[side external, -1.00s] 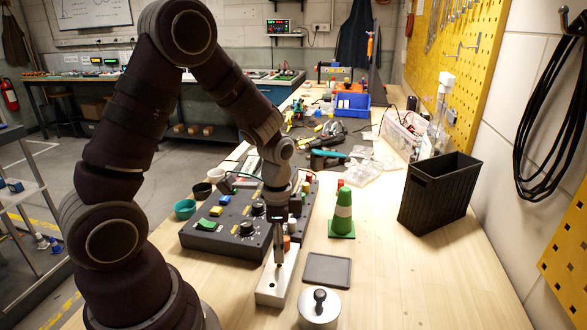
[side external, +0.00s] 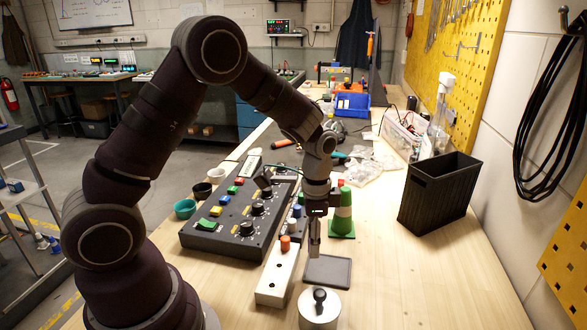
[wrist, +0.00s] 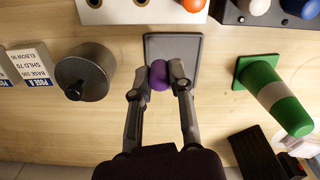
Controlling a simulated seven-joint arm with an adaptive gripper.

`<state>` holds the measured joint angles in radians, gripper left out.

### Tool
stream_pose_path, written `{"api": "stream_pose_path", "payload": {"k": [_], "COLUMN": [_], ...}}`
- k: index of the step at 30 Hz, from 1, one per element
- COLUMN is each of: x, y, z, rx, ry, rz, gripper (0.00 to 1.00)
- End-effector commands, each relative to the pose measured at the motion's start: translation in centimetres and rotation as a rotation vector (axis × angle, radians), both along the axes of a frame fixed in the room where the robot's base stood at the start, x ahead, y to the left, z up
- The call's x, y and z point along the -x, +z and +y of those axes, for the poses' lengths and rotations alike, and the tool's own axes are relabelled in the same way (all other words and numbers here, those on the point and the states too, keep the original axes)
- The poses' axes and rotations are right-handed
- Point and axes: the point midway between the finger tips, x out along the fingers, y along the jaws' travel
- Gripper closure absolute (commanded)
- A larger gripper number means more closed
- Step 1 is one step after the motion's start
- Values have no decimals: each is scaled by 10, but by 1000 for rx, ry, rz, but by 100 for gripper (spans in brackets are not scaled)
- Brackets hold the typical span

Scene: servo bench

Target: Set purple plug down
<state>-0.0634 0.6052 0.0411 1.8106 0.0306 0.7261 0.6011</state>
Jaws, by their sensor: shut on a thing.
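In the wrist view the purple plug (wrist: 160,75) sits between the fingertips of my gripper (wrist: 161,82), which is shut on it. Both are over the near part of a dark square tray (wrist: 172,46); I cannot tell whether the plug touches it. In the side view my gripper (side external: 315,250) points down at the left part of the tray (side external: 332,271), and the plug is not distinguishable there. The white socket block (side external: 270,284) stands just left of the tray, with an orange plug (side external: 285,243) in it and open holes.
A grey lidded pot with a black knob (side external: 319,308) stands in front of the tray. A black control box (side external: 240,222) lies left, a black bin (side external: 437,193) right. The wood between tray and bin is clear.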

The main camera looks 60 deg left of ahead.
Motion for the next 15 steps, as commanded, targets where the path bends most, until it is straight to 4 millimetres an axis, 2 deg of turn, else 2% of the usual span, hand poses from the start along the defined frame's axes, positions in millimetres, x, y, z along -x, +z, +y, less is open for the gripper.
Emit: {"api": "stream_pose_path", "payload": {"k": [3,6,13,15], "x": [-27,-46,-66,-66], "y": [-4,-6,-7,-20], "z": [3,5,6,6], "rx": [0,0,1,1], "ry": [1,1,0,0], "rz": [0,1,1,5], "gripper": [99,99,99,99]}}
